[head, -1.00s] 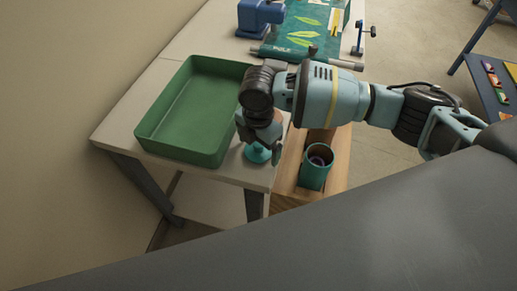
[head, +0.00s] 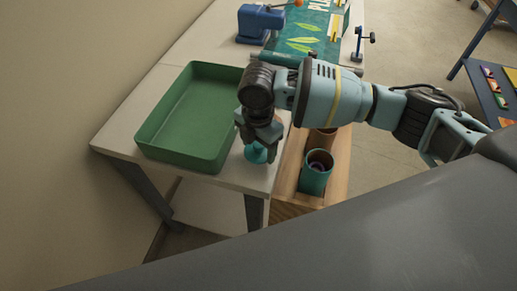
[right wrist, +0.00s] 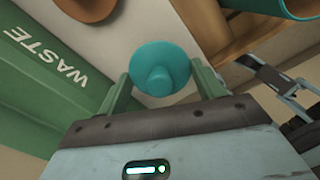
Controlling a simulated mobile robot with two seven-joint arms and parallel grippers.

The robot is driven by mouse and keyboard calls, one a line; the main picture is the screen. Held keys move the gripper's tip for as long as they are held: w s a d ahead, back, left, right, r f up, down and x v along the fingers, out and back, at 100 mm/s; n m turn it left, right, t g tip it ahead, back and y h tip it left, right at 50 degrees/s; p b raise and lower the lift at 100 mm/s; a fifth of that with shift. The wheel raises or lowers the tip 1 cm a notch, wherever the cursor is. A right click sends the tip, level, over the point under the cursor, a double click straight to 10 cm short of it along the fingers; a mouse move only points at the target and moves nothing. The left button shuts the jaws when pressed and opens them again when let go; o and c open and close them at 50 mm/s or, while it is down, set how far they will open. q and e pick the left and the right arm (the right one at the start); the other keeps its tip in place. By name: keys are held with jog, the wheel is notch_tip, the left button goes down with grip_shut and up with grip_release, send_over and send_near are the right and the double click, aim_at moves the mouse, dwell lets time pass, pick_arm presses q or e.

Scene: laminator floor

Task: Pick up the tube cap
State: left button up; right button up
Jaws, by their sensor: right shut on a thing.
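The tube cap (head: 256,154) is a round teal disc with a raised knob, at the right front of the pale table, beside the green tray. My right gripper (head: 258,146) reaches down over it from above and is shut on it. In the right wrist view the cap (right wrist: 160,68) sits between the two green fingers (right wrist: 163,85). I cannot tell whether the cap still touches the tabletop. My left gripper is not in view.
The green tray (head: 145,128), marked WASTE in the wrist view (right wrist: 45,98), stands close left. A wooden box (head: 338,180) at the right holds a teal tube (head: 314,182) and a brown one (head: 322,138). A brown disc (right wrist: 108,22) lies near the cap.

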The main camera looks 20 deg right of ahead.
jog(key=shift+r, duration=0.85)
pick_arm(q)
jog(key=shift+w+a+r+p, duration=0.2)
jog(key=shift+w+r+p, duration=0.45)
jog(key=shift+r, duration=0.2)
pick_arm(e)
jog(key=s+d+r, duration=0.1)
jog(key=s+d, duration=0.3)
jog(key=s, duration=1.1)
jog(key=shift+s+d, duration=0.15)
jog(key=shift+s, duration=0.1)
jog(key=shift+r, duration=0.15)
